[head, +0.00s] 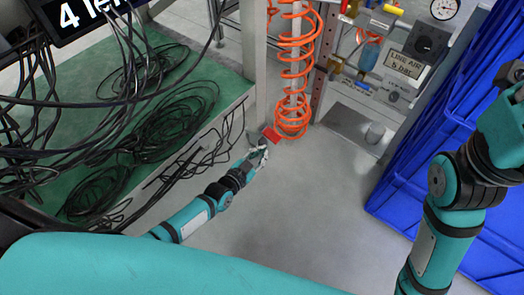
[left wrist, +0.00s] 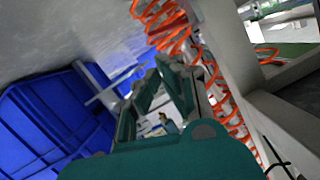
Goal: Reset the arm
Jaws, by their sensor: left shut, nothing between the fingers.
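My left arm reaches across the lower middle of the head view. Its left gripper (head: 263,150) is over the grey floor, near the foot of the orange coiled hose (head: 296,60). It is shut and holds nothing. A small red piece (head: 271,135) shows right beside the fingertips; I cannot tell whether they touch. In the left wrist view the gripper fingers (left wrist: 168,85) point away from the camera, with the orange coil (left wrist: 172,28) close on their right. My right arm (head: 440,220) stands bent at the right of the head view; its gripper is not visible.
A green surface (head: 215,85) with tangled black cables (head: 180,110) lies at the left. Blue crates (head: 415,150) stand at the right. An air-line panel (head: 405,65) with a gauge (head: 444,8) is at the upper right. The floor (head: 300,200) in the middle is clear.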

